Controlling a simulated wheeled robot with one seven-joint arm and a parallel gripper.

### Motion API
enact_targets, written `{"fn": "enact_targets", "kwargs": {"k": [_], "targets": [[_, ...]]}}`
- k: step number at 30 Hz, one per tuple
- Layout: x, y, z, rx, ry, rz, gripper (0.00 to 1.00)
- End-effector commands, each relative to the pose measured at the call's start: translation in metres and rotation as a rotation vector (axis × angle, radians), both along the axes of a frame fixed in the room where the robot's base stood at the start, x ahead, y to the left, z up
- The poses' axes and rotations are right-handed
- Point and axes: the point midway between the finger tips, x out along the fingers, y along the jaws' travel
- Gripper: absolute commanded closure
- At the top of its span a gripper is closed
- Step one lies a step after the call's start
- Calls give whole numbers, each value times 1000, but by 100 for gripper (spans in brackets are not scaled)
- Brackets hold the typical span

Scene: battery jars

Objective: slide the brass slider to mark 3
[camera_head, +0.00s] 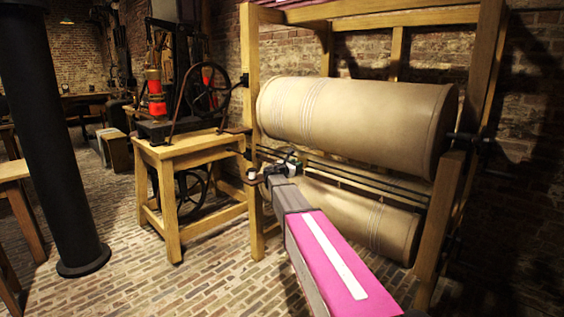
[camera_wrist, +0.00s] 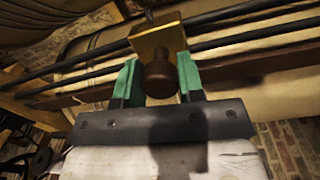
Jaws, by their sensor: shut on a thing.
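The brass slider (camera_wrist: 158,36) is a gold-coloured block with a dark brown knob (camera_wrist: 159,76), seen in the wrist view. It sits on dark parallel rails (camera_wrist: 235,38). My gripper (camera_wrist: 158,80) has green fingers on either side of the knob and is shut on it. In the head view my gripper (camera_head: 280,167) is at the rails, in front of the gap between the two large rollers. The slider is too small to make out there. I cannot make out any number marks in either view.
A large tan roller (camera_head: 370,115) lies above the rails and a second one (camera_head: 350,215) below, in a wooden frame (camera_head: 250,60). A wooden stand (camera_head: 190,155) with a wheeled machine is to the left. A black column (camera_head: 50,140) stands far left. Brick floor lies open between.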

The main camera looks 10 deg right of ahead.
Motion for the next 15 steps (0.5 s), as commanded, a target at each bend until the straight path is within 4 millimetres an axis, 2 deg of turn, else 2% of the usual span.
{"fn": "enact_targets", "kwargs": {"k": [1, 3, 9, 15], "targets": [[-24, -12, 0, 0, 1, -2, 100], [-44, -27, 0, 0, 1, -3, 100], [-99, -67, 1, 1, 1, -2, 100], [-143, -100, 0, 0, 0, -2, 100]]}}
